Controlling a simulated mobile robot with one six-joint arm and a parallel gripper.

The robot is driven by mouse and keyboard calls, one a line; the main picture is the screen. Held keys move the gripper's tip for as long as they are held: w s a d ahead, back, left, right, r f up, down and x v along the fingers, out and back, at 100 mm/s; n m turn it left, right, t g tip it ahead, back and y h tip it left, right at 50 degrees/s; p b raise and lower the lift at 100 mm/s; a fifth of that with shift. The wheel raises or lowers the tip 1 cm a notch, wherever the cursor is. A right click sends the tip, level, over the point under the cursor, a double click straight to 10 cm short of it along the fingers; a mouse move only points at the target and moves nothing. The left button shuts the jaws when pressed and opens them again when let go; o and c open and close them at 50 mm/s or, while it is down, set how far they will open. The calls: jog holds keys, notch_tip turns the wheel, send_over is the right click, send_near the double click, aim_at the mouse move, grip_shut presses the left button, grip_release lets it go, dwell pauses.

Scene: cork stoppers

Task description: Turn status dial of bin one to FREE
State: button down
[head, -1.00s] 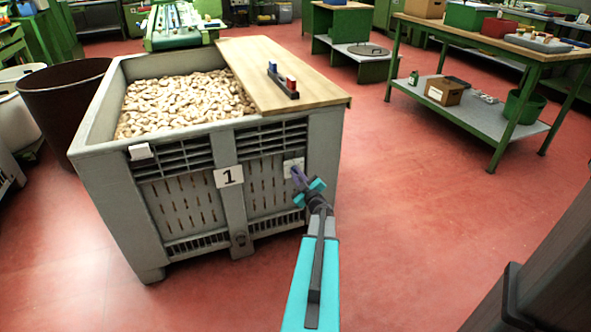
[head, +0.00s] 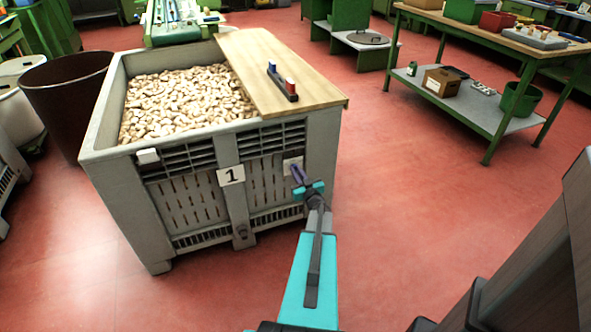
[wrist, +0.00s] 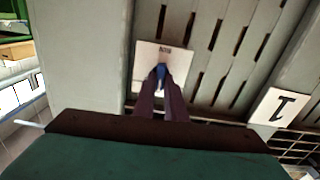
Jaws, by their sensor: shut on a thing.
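Bin one is a large grey slatted crate (head: 98,137) full of pale cork stoppers (head: 180,98), with a white "1" label (head: 230,175) on its front. The status dial's white plate (head: 291,163) is on the front's right part. In the wrist view the plate (wrist: 146,55) has a small dark word at its edge, too small to read for certain, and a blue dial knob (wrist: 160,71). My gripper (head: 299,178) is at the plate. In the wrist view its dark fingers (wrist: 161,84) are closed on the blue knob and hide part of it.
A wooden board (head: 247,55) covers the bin's right side and carries a dark holder with a red and a blue piece (head: 283,82). A brown barrel (head: 65,95) stands left. A green workbench (head: 490,125) stands right. The red floor between is clear.

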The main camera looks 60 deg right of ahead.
jog(key=shift+w+d, duration=0.25)
jog(key=shift+w, duration=0.15)
jog(key=c, duration=2)
grip_release()
jog(key=shift+o, duration=0.9)
jog(key=shift+s+a+f, duration=0.35)
jog(key=shift+s+a, duration=0.2)
jog(key=shift+s, duration=0.2)
jog(key=v, duration=1.3)
jog(key=shift+r, duration=0.25)
